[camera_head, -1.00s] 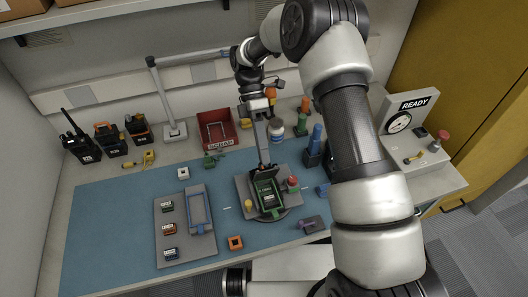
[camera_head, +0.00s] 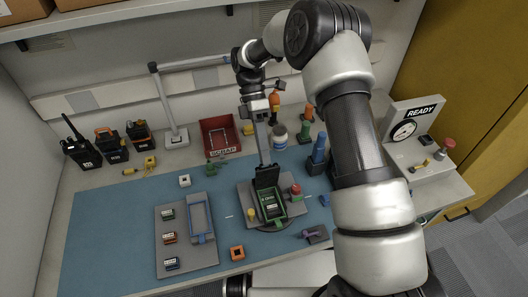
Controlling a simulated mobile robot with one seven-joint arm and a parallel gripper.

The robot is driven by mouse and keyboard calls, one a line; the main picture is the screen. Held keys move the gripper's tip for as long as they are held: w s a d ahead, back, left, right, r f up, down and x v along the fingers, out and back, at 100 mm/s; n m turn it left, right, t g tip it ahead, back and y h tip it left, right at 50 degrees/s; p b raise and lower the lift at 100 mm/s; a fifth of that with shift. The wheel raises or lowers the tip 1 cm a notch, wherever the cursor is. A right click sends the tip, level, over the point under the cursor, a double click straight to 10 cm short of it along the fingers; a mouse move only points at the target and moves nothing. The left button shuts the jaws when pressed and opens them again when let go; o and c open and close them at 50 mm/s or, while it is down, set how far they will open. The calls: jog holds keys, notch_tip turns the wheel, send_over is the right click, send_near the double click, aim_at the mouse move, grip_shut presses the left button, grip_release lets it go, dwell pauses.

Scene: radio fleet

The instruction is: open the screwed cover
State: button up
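The radio unit (camera_head: 272,207) is a green-framed housing lying on a grey fixture plate (camera_head: 249,192) in the middle of the blue mat. Its dark cover (camera_head: 267,177) stands raised at the far edge of the housing, and the green inside with a pale label shows. My gripper (camera_head: 265,164) points down from behind, with its tip at the top edge of the cover, touching it or very close. The fingertips are too small and partly hidden to tell whether they are shut on it.
A red knob (camera_head: 295,190) and a yellow knob (camera_head: 252,214) flank the housing. A grey tray (camera_head: 187,256) with several small modules lies to the left. The red scrap bin (camera_head: 219,134), a white jar (camera_head: 280,136) and blue and green holders (camera_head: 317,152) stand behind.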

jog(key=o, duration=0.4)
notch_tip(320, 180, down, 2)
jog(key=shift+d+f, duration=0.1)
jog(key=shift+w+r, duration=0.15)
jog(key=shift+r, duration=0.05)
jog(key=v, duration=1.2)
jog(key=shift+r, duration=0.2)
